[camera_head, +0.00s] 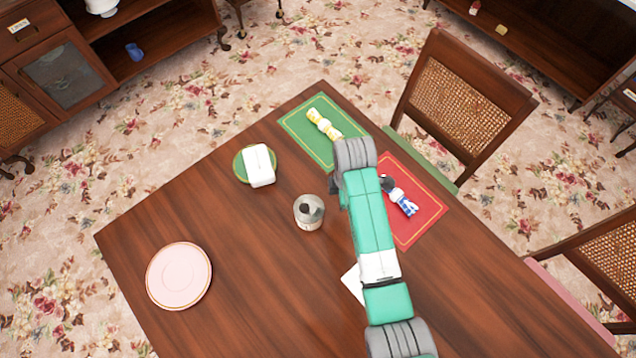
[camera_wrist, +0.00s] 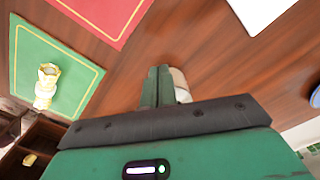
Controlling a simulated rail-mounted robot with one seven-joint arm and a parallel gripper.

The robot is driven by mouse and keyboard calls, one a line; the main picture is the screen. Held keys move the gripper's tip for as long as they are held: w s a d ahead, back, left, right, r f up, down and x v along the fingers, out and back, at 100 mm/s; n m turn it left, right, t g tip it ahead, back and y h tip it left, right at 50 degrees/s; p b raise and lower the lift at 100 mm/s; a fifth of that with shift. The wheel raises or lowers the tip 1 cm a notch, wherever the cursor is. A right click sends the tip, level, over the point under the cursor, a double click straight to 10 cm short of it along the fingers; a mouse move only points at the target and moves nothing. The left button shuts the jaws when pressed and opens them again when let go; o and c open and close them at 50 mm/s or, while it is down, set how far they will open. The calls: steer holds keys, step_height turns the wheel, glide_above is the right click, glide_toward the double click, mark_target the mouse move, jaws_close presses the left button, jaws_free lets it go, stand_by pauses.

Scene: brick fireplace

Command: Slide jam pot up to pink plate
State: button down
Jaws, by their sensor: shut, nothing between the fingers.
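The jam pot (camera_head: 309,217), a small pale grey cylinder with a dark top, stands upright on the dark wooden table. The pink plate (camera_head: 179,275), round with a thin gold rim, lies flat to its lower left, well apart from it. My gripper (camera_wrist: 158,72) is shut and empty in the wrist view; the pot (camera_wrist: 183,94) shows right beside its fingers, partly hidden by them. I cannot tell whether they touch. In the head view my arm reaches in from the bottom and ends just right of the pot, hiding most of the gripper.
A white block-shaped dish (camera_head: 259,168) on a green round plate stands above the pot. A green mat (camera_head: 300,134) with a yellow napkin and a red mat (camera_head: 425,224) with a blue-white napkin lie beyond. A white card (camera_head: 352,282) lies beside my arm. Table between pot and plate is clear.

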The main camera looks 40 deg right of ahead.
mark_target(333, 217)
step_height(333, 217, down, 10)
steer(key=b, duration=0.3)
steer(key=shift+s+f, duration=0.15)
steer(key=shift+f, duration=0.1)
steer(key=shift+w+a+r, duration=0.25)
steer(key=shift+w+a, duration=0.7)
steer(key=shift+a, duration=0.2)
steer(key=shift+w+a, duration=0.35)
steer(key=shift+a, duration=0.1)
